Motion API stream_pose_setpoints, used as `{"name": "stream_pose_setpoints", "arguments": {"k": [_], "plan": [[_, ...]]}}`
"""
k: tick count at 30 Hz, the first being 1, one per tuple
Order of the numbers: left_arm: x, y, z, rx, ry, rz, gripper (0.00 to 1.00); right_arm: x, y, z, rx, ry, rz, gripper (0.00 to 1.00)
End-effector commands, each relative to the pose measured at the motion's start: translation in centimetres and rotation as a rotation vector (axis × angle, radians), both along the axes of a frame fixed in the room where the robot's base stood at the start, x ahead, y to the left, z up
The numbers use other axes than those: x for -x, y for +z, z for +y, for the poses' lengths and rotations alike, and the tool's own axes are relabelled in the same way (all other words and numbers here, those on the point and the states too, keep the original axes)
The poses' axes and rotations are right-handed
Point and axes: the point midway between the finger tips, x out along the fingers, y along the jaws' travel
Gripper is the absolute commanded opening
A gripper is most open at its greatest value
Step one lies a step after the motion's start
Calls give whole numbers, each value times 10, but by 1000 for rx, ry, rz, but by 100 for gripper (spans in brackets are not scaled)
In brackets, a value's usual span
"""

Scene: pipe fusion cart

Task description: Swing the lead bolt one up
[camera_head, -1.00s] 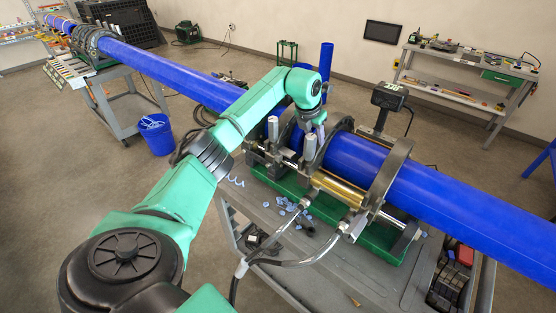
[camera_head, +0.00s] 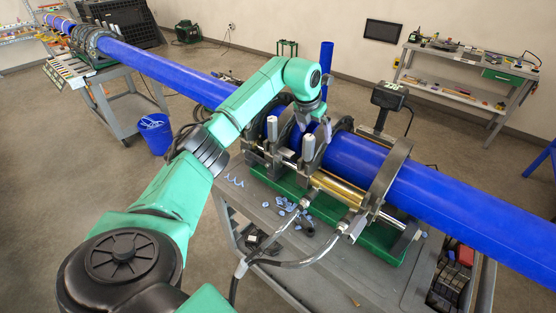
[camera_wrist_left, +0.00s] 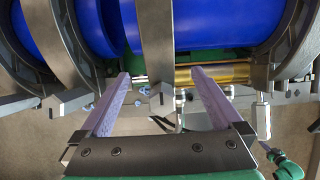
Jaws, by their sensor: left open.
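The fusion machine's clamps hold the blue pipe (camera_head: 370,165). Two upright silver clamp bolts show on its near side, one at the left (camera_head: 272,129) and one further right (camera_head: 308,147). I cannot tell which is lead bolt one. My left gripper (camera_head: 313,124) hangs over the pipe and clamp rings, just above the right-hand bolt. In the left wrist view its two pale fingers (camera_wrist_left: 160,76) are spread wide with nothing gripped. A dark clamp ring (camera_wrist_left: 156,45) runs down between them, ending in a grey block. My right gripper is not in view.
A gold hydraulic cylinder (camera_head: 337,188) and hoses (camera_head: 300,262) lie in front of the clamps. A grey cart top (camera_head: 275,215) carries blue shavings. A display box on a post (camera_head: 388,97) stands behind. The long pipe continues far left and right.

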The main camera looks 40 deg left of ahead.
Motion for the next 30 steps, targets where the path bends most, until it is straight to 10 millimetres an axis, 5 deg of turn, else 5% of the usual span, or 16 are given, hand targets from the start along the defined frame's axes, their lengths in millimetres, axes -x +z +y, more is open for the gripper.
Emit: {"name": "stream_pose_setpoints", "arguments": {"k": [15,30], "plan": [[23,57,0,-1,1,-1,100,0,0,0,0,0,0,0],[24,57,0,0,1,0,100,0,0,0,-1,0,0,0]]}}
